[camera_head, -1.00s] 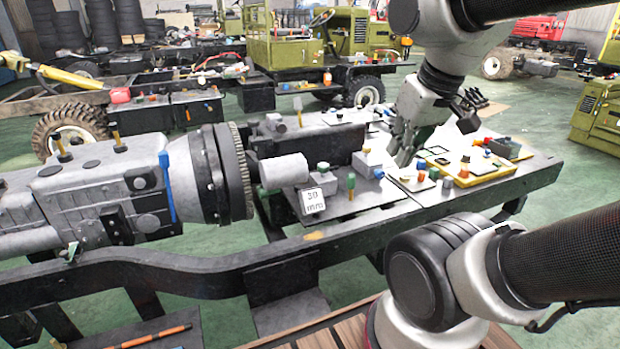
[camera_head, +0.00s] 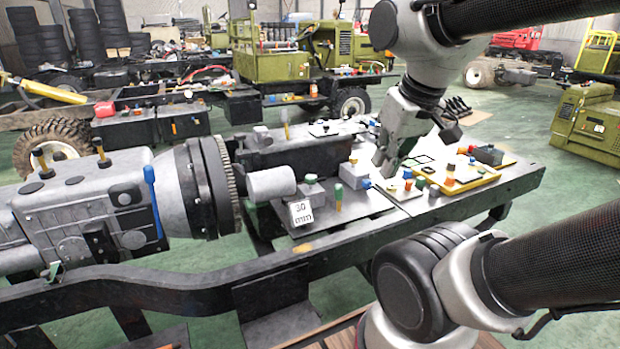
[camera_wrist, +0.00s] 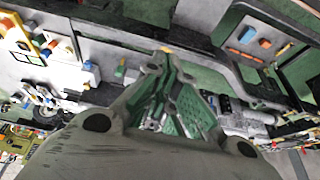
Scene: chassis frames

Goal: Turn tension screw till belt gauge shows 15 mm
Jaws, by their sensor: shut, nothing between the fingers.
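A small white sign reading "30 mm" (camera_head: 301,213) stands at the front left of the bench plate. Beside it on its right is an upright peg (camera_head: 339,196) with a green top and an orange lower part. A small grey block (camera_head: 358,172) with a blue knob lies farther right. I cannot tell which part is the tension screw or the belt. My gripper (camera_head: 382,168) is shut and empty, above the bench just right of the grey block. In the wrist view its closed fingers (camera_wrist: 164,58) point at the bench area, and contact cannot be judged.
A grey gearbox (camera_head: 90,205) with a toothed ring fills the left, with a grey cylinder (camera_head: 271,184) beside it. A yellow-edged tray (camera_head: 470,183) with small coloured parts lies to the right. A dark chassis rail (camera_head: 180,283) runs along the front.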

